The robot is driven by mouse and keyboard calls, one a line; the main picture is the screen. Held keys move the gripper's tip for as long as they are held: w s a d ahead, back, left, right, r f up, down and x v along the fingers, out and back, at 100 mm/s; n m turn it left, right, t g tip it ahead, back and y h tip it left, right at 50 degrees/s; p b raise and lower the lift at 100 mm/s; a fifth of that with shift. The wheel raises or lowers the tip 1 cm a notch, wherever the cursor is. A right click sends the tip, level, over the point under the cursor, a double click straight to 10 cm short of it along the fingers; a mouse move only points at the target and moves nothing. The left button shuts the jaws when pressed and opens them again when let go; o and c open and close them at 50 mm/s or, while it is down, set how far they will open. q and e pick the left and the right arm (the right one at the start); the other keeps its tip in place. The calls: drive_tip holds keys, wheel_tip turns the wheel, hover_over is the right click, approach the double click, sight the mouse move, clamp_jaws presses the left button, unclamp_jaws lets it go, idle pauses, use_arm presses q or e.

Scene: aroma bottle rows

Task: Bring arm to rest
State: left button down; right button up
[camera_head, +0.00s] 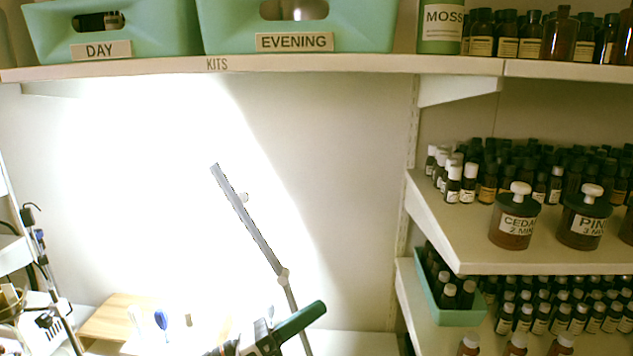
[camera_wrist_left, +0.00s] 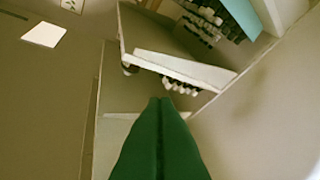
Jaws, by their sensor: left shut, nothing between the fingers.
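My left gripper (camera_head: 316,309) shows at the bottom middle of the head view, its dark green fingers angled up and to the right. In the left wrist view its green fingers (camera_wrist_left: 160,104) lie together along a centre seam, with nothing between them. The gripper is apart from the shelves and bottles. Most of the left arm is below the picture edge. My right gripper does not show in either view.
Shelves with several dark bottles (camera_head: 515,216) stand on the right. Teal bins (camera_head: 300,35) sit on the upper shelf (camera_head: 350,65). A lamp arm (camera_head: 245,215) rises behind the gripper. A wooden board (camera_head: 115,316) lies lower left. The wall between is bare.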

use_arm(q)
drive_tip(key=w+a+f+n+t+y, duration=0.1)
drive_tip(key=a+f+n+t+y, duration=0.3)
drive_tip(key=a+n+y, duration=0.55)
drive_tip(key=w+a+f+n+t+y, duration=0.15)
drive_tip(key=f+n+t+y, duration=0.4)
drive_tip(key=n, duration=0.95)
drive_tip(key=s+a+f+n+g+y, duration=0.4)
drive_tip(key=s+a+f+n+g, duration=0.15)
drive_tip(key=f+n, duration=0.3)
drive_tip(key=s+a+f+n+g, duration=0.1)
drive_tip(key=s+f+n+g, duration=0.4)
drive_tip(key=s, duration=0.5)
drive_tip(key=s+a+f+n+g, duration=0.2)
drive_tip(key=s+f+g, duration=0.45)
drive_tip(key=s, duration=0.35)
drive_tip(key=s+a+f+x, duration=0.1)
drive_tip(key=s+x, duration=0.2)
drive_tip(key=x, duration=1)
drive_tip(key=s+x, duration=0.3)
drive_tip(key=x, duration=1)
drive_tip(key=s+a+f+g, duration=0.1)
drive_tip(key=s+a+f, duration=0.2)
drive_tip(key=s+f, duration=1.4)
drive_tip(key=shift+f+m+y+b, duration=0.2)
drive_tip(key=shift+m+y+b, duration=0.1)
drive_tip(key=shift+b, duration=0.1)
